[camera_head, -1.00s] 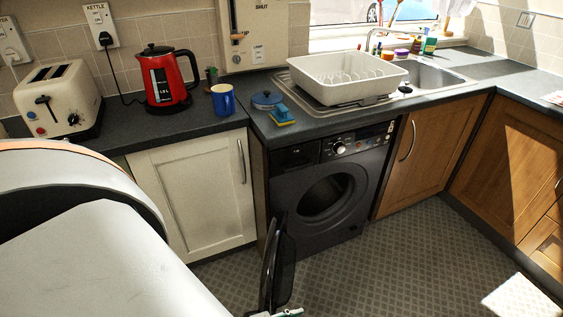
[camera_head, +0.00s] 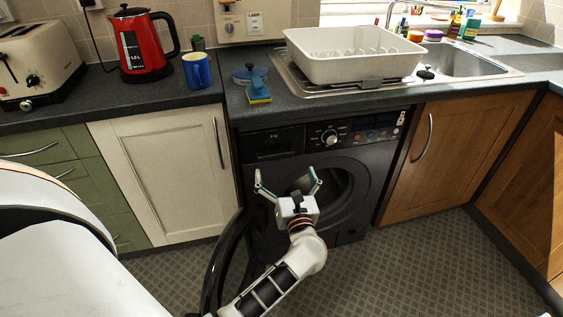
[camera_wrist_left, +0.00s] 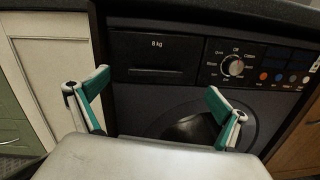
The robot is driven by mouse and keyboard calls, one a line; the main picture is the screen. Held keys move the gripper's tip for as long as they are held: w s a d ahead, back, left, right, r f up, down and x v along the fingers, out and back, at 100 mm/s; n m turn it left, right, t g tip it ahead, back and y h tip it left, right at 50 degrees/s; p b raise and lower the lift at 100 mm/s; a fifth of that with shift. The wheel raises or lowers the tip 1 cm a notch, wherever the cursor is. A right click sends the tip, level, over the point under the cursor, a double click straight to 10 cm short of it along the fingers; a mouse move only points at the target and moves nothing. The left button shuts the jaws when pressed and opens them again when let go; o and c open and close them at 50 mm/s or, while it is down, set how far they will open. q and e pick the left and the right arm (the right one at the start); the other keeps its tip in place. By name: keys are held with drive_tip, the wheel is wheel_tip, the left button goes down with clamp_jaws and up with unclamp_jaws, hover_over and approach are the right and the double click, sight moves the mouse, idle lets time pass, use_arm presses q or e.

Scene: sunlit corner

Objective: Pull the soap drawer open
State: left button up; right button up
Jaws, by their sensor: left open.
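The soap drawer (camera_head: 274,142) is the dark panel at the top left of the black washing machine (camera_head: 262,190), and it looks closed flush. In the left wrist view the drawer (camera_wrist_left: 155,55) carries an "8 kg" label and lies straight ahead, above and between the fingertips. My left gripper (camera_head: 287,177) is open and empty, in front of the machine and a little below the drawer. Its two green-padded fingers (camera_wrist_left: 155,92) are spread wide in the wrist view. They appear apart from the drawer. My right gripper is not in view.
The machine's round door (camera_head: 226,262) stands open at the left, beside my left arm. A control knob (camera_head: 329,138) is right of the drawer. The worktop (camera_head: 190,98) overhangs above, with a blue mug (camera_head: 197,70) and sponge (camera_head: 257,92) on it.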

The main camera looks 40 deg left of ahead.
sight(276, 156)
use_arm(q)
drive_tip(key=w+a+n, duration=0.1)
drive_tip(key=w+a, duration=0.1)
drive_tip(key=w+a+f+n+g, duration=0.1)
drive_tip(key=w+a, duration=0.1)
drive_tip(key=a, duration=0.1)
drive_tip(key=shift+w+a+f, duration=0.15)
drive_tip(key=shift+a, duration=0.05)
drive_tip(key=shift+w+a, duration=0.45)
drive_tip(key=shift+a, duration=0.15)
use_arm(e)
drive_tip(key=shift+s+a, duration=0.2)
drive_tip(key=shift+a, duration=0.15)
